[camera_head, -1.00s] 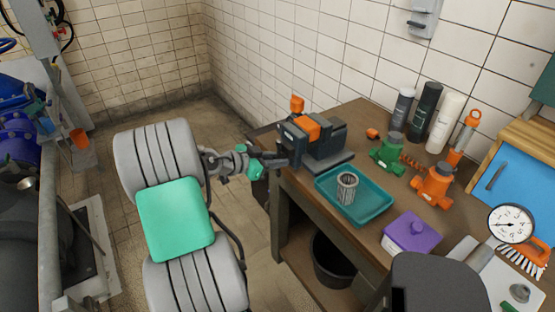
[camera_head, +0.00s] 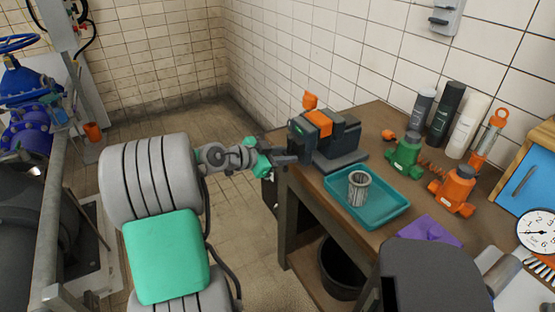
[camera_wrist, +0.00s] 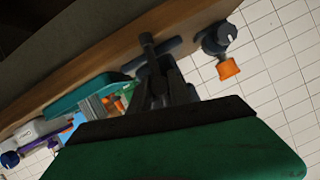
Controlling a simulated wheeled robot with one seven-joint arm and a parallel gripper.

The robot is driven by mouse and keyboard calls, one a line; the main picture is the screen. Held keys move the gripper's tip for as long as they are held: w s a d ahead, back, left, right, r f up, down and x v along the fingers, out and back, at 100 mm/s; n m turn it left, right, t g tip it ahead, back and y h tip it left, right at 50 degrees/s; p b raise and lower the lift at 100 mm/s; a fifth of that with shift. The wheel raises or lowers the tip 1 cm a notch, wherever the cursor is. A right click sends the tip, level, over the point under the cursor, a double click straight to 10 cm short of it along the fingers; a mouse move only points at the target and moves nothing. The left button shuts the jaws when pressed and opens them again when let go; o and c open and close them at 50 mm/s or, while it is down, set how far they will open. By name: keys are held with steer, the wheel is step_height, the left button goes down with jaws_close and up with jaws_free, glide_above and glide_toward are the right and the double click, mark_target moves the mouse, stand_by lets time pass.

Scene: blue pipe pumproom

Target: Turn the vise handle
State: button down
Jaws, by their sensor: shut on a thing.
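The vise (camera_head: 335,148), dark grey with an orange block, stands at the left end of the wooden bench in the head view. My gripper (camera_head: 290,159) reaches its front from the left. In the wrist view, my gripper's dark fingers (camera_wrist: 163,80) close around a dark bar, the vise handle (camera_wrist: 149,46), which has a round end. The fingers hide part of the handle, and in the head view I cannot make it out apart from them.
A teal tray (camera_head: 400,211) with a metal mesh cup (camera_head: 358,188) lies right of the vise. Green (camera_head: 405,153) and orange (camera_head: 455,190) fittings and several bottles stand behind. A black bucket (camera_head: 340,270) is under the bench. The floor left of the bench is open.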

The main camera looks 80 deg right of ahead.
steer(key=c, duration=1.2)
jaws_free()
steer(key=shift+w, duration=0.15)
steer(key=v, duration=0.7)
steer(key=shift+w+a+b, duration=0.15)
steer(key=shift+a+b, duration=0.1)
steer(key=shift+b, duration=0.2)
steer(key=shift+r, duration=0.15)
steer(key=shift+c, duration=0.4)
